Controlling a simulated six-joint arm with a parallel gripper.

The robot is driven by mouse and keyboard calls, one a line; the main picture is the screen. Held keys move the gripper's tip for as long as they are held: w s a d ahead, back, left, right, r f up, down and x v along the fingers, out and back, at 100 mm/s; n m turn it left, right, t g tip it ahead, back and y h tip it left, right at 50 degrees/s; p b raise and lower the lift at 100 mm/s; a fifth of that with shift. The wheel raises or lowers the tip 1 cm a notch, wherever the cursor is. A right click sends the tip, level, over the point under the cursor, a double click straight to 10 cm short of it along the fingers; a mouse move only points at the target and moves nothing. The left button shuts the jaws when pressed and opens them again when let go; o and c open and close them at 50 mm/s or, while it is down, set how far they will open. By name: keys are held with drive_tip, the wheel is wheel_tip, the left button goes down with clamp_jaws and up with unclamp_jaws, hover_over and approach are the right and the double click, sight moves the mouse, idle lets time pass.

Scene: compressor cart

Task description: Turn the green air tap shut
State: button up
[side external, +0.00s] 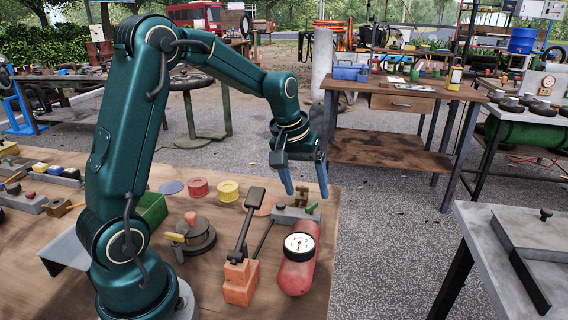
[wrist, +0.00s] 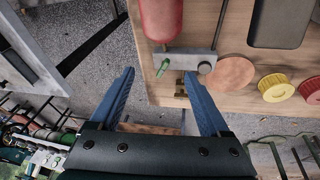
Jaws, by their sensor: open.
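The green air tap shows as a small green lever (side external: 312,208) on a grey block (side external: 290,216) near the bench's right edge. In the wrist view the green lever (wrist: 163,68) slants at the left end of the grey block (wrist: 198,56). A brass fitting (side external: 301,195) stands just behind the lever. My gripper (side external: 306,192) is open and empty, with blue fingers pointing down over this area. In the wrist view the lever appears between the fingertips of my gripper (wrist: 158,74). The fingers look above it; contact cannot be told.
A red tank with a gauge (side external: 298,262) lies in front of the block. A foot pump with a dark pedal (side external: 241,225) stands to its left. A red cap (side external: 198,188) and a yellow cap (side external: 229,190) sit farther back. The bench edge is close on the right.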

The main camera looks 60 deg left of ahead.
sight(312, 204)
drive_tip(key=n+h, duration=0.1)
drive_tip(key=n, duration=0.2)
drive_tip(key=w+n+g, duration=0.1)
drive_tip(key=n, duration=0.2)
drive_tip(key=a+r+n+h, duration=0.1)
drive_tip(key=n, duration=0.2)
drive_tip(key=shift+w+g+h, duration=0.3)
drive_tip(key=shift+w+g, duration=0.1)
drive_tip(key=a+n, duration=0.1)
drive_tip(key=a+f+n+h, duration=0.1)
drive_tip(key=n, duration=0.1)
drive_tip(key=w+a+n+h, duration=0.1)
drive_tip(key=shift+a+f+n, duration=0.2)
drive_tip(key=shift+f+n, duration=0.15)
drive_tip(key=shift+n, duration=0.05)
drive_tip(key=shift+f, duration=0.3)
drive_tip(key=shift+x, duration=2.25)
drive_tip(key=shift+s, duration=0.1)
clamp_jaws()
